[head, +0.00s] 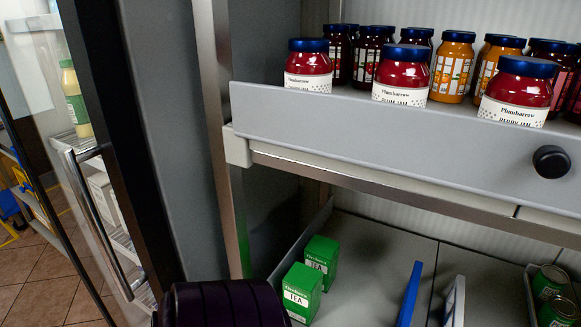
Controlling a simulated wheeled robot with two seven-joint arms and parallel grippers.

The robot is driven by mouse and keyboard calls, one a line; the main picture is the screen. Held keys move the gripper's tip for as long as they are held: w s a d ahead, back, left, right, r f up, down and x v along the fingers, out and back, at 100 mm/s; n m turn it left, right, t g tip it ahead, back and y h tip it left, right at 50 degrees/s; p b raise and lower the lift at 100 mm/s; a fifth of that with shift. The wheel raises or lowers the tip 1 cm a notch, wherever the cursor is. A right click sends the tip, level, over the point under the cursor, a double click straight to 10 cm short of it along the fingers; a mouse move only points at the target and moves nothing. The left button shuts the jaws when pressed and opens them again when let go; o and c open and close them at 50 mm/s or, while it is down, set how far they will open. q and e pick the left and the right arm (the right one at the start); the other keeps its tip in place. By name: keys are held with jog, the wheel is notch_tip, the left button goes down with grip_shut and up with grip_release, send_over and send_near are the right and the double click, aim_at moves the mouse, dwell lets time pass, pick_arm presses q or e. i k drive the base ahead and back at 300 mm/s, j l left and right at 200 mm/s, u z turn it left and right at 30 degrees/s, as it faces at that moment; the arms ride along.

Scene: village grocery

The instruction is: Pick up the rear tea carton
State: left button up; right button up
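Two green tea cartons stand on the lower shelf, close to its left side. The rear tea carton (321,258) is upright, behind and slightly right of the front tea carton (301,291). The front carton overlaps its lower left part. Neither of my grippers is in view. A dark purple, ribbed rounded part, likely my own arm, shows at the bottom edge, left of and below the front carton.
A thin blue upright piece (410,294) and a grey one (456,302) stand right of the cartons. Green cans (550,282) are further right. The upper shelf front (390,130), bearing jam jars, overhangs. A metal post (215,110) stands left.

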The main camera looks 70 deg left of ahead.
aim_at(321, 253)
jog(key=u, duration=1.9)
